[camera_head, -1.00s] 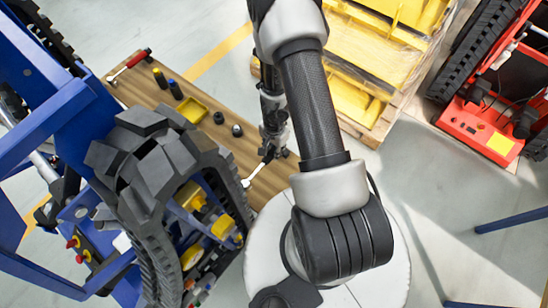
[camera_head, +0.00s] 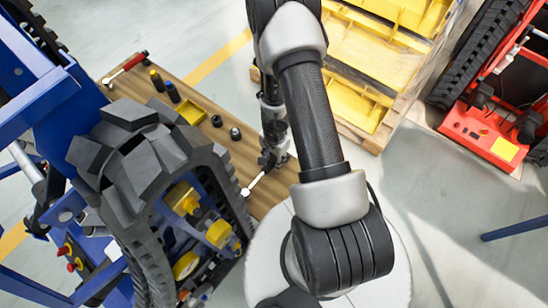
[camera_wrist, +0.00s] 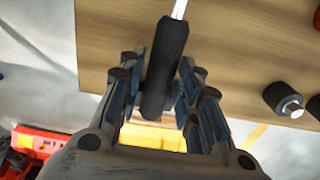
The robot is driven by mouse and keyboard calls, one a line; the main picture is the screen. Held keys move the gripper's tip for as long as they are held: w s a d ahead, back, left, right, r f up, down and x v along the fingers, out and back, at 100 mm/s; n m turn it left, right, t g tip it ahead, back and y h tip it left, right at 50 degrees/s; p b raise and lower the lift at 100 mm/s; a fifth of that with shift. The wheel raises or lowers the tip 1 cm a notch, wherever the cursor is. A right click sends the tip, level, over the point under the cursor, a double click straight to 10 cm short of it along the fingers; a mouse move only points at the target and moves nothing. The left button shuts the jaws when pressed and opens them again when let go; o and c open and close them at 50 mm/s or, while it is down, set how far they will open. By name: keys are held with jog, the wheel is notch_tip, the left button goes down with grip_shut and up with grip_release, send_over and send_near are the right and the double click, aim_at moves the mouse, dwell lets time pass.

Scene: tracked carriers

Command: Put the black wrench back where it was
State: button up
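The black wrench has a dark handle and a bright silver shank. In the head view its silver end (camera_head: 252,183) shows over the near right end of the wooden bench top (camera_head: 230,172). In the wrist view its black handle (camera_wrist: 166,70) lies lengthwise between my fingers, with the silver shank pointing away at the top. My gripper (camera_head: 270,160) is shut on the handle, with fingers close along both sides; it also shows in the wrist view (camera_wrist: 164,78). The handle's lower end overlaps the bench edge in the wrist view. Its height above the wood is hard to judge.
On the bench are a red-handled tool (camera_head: 130,64), a yellow tray (camera_head: 191,111), two dark upright cylinders (camera_head: 172,92) and two dark sockets (camera_head: 235,133). A blue tracked carrier (camera_head: 40,105) stands left. A pallet with yellow parts (camera_head: 350,100) and a red carrier (camera_head: 475,130) are behind and right.

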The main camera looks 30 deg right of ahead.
jog(key=shift+o, duration=1)
notch_tip(320, 180, up, 12)
jog(key=p, duration=1.2)
jog(key=w+a+r+n+t, duration=0.1)
jog(key=w+a+r, duration=0.15)
jog(key=r, duration=0.25)
jog(key=w+a+r+n+t+y, duration=0.1)
jog(key=w+r, duration=0.2)
jog(key=r, duration=0.1)
jog(key=w+a+r+n+t, duration=0.1)
jog(key=w+r, duration=0.1)
jog(key=r, duration=0.3)
jog(key=a+r+n+t+y, duration=0.15)
jog(key=a+r+n, duration=0.4)
jog(key=r, duration=0.95)
jog(key=s+a+r+n, duration=0.3)
jog(key=s+a+r, duration=0.2)
jog(key=s+r, duration=0.45)
jog(key=s+d+r+n+h, duration=0.1)
jog(key=s+d+r, duration=0.1)
jog(key=s, duration=0.3)
jog(key=s+d+r+n+h, duration=0.1)
jog(key=s+d+r, duration=0.1)
jog(key=s, duration=0.4)
jog(key=shift+v, duration=0.75)
